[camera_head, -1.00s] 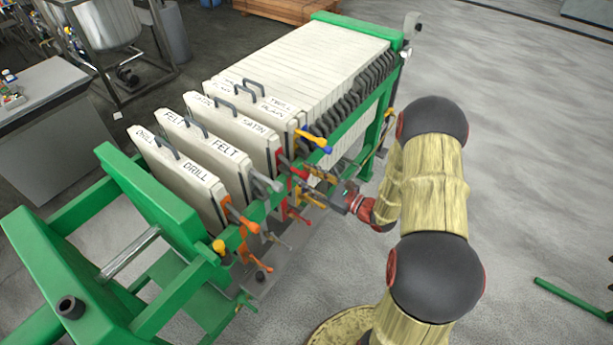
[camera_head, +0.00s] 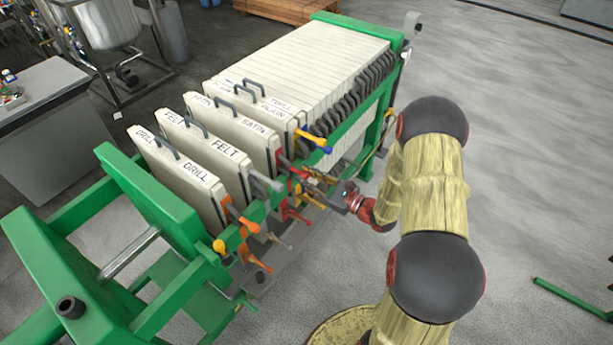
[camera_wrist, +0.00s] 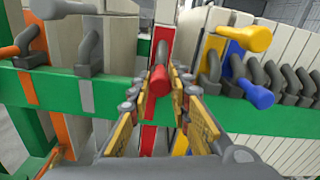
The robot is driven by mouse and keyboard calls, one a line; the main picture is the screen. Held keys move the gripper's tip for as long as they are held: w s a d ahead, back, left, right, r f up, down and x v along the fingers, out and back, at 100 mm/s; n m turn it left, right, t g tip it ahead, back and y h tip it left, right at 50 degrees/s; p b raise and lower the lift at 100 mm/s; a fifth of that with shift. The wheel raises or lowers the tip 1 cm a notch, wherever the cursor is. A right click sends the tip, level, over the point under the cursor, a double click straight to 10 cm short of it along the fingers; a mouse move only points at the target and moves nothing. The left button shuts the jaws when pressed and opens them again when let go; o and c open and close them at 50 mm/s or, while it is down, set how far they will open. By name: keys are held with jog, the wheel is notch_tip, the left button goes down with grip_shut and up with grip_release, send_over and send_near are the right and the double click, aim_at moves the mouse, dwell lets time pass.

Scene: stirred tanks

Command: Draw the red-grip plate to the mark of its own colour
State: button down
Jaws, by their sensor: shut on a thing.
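The red grip (camera_wrist: 159,80) sits between the fingers of my gripper (camera_wrist: 159,86) in the wrist view, and the fingers are shut on it. Its plate has a red edge strip (camera_wrist: 161,45), seen above the green rail. In the head view my gripper (camera_head: 312,186) is at the rail's right side, beside the plate labelled SATIN (camera_head: 235,123). Red also shows below the rail (camera_wrist: 147,140) in the wrist view. I cannot tell clearly which red patch is the mark.
Plates labelled FELT (camera_head: 205,142) and DRILL (camera_head: 182,170) stand to the left, with orange (camera_head: 243,220) and grey grips. Yellow (camera_wrist: 245,38) and blue (camera_wrist: 252,94) grips lie close right of my gripper. A packed plate stack (camera_head: 310,60) stands behind. Gaps separate the nearer plates.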

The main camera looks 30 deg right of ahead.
jog(key=shift+r, duration=0.1)
jog(key=shift+s+a, duration=0.25)
jog(key=shift+a, duration=0.2)
jog(key=c, duration=1.8)
grip_release()
jog(key=shift+o, duration=0.9)
jog(key=shift+w, duration=0.1)
jog(key=shift+d+r, duration=0.1)
jog(key=shift+d, duration=0.05)
